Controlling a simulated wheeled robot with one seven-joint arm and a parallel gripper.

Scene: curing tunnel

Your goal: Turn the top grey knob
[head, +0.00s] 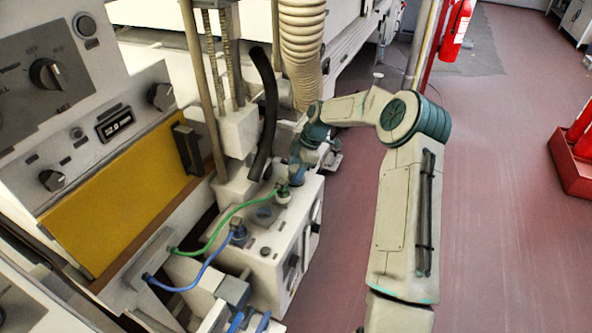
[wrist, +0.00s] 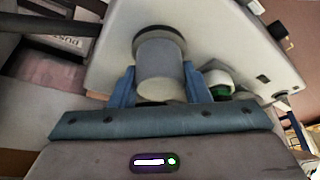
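A light grey cylindrical knob (wrist: 160,72) with a dark ring at its base stands out from a pale housing in the wrist view. The blue fingers of my gripper (wrist: 160,88) lie on either side of it, against its sides with no clear gap. In the head view my gripper (head: 298,172) is by the top of a pale box (head: 262,262) at the end of my arm. The held knob cannot be made out there. Another dark knob (head: 291,270) is on the box's side.
Green (head: 212,232) and blue (head: 195,283) hoses run to the box. A black hose (head: 265,110) and a ribbed duct (head: 302,50) are close to my gripper. A control panel with a yellow plate (head: 125,200) is at left. Open red floor (head: 500,240) is at right.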

